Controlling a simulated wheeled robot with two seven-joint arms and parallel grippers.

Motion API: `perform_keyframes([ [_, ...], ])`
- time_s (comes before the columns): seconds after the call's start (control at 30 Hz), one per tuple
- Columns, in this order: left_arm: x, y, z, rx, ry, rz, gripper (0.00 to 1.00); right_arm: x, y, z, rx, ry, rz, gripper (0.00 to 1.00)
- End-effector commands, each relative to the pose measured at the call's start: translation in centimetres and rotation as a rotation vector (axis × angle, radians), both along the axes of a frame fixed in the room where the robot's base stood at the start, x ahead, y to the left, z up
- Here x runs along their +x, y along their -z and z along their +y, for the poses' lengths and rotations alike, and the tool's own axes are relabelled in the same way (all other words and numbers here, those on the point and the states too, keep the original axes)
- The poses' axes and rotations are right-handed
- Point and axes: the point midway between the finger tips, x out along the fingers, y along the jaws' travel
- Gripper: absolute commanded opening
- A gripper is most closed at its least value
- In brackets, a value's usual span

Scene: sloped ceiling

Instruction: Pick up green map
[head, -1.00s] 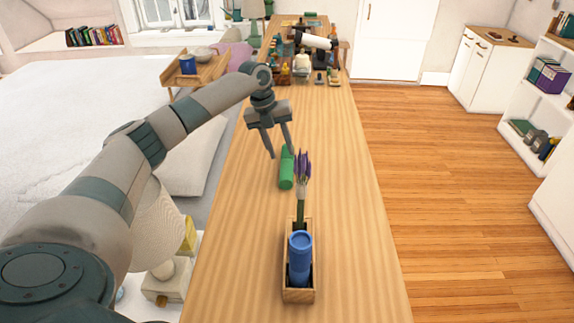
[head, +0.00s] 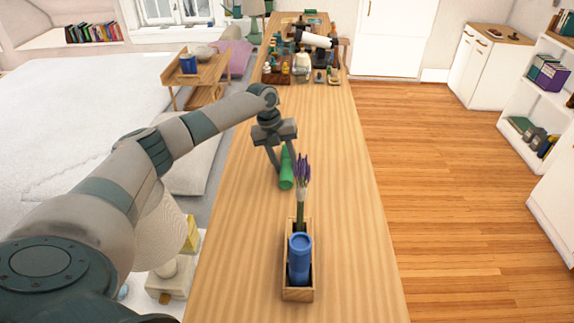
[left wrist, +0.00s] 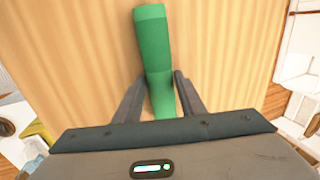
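The green map (head: 286,181) is a rolled green tube lying on the long wooden table, beyond the wooden box. My left gripper (head: 285,171) is over it, pointing down, with its fingers apart. In the left wrist view the green map (left wrist: 153,45) runs between the two open fingers (left wrist: 162,86), one on each side. I cannot tell whether the fingers touch it. The gripper hides part of the map in the head view. My right gripper is not in view.
Close on the near side, a wooden box (head: 299,297) holds a blue cylinder (head: 300,258) and a purple-flowered stem (head: 302,172). Bottles and other items crowd the table's far end. The table (head: 345,200) is clear right of the map.

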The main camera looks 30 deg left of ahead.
Motion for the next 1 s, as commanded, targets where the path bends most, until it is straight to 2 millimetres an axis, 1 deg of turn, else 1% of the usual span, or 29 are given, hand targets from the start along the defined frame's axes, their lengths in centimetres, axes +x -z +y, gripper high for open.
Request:
perform_keyframes([
  [0.17, 0.0, 0.0, 0.0, 0.000, 0.000, 0.000, 0.36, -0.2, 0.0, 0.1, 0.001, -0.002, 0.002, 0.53],
  [0.27, 0.0, 0.0, 0.0, 0.000, 0.000, 0.000, 0.15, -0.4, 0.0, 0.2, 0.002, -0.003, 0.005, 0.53],
  [0.3, 0.0, 0.0, 0.0, 0.000, 0.000, 0.000, 0.09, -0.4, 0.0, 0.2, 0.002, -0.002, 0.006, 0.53],
  [0.6, 0.0, -0.1, 0.0, 0.000, -0.001, 0.000, 0.09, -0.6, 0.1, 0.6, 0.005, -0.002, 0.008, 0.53],
  [0.73, 0.0, -0.5, 0.0, 0.000, -0.001, -0.001, 0.09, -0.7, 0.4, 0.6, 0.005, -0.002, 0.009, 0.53],
  [0.87, 0.1, -1.5, 0.0, -0.001, -0.001, -0.003, 0.09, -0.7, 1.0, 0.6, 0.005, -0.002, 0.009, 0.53],
  [0.93, 0.1, -2.4, 0.0, -0.001, 0.000, -0.004, 0.09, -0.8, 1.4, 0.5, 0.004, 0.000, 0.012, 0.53],
  [1.0, 0.1, -3.5, 0.0, -0.002, 0.000, -0.005, 0.09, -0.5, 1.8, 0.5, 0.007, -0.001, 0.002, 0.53],
])
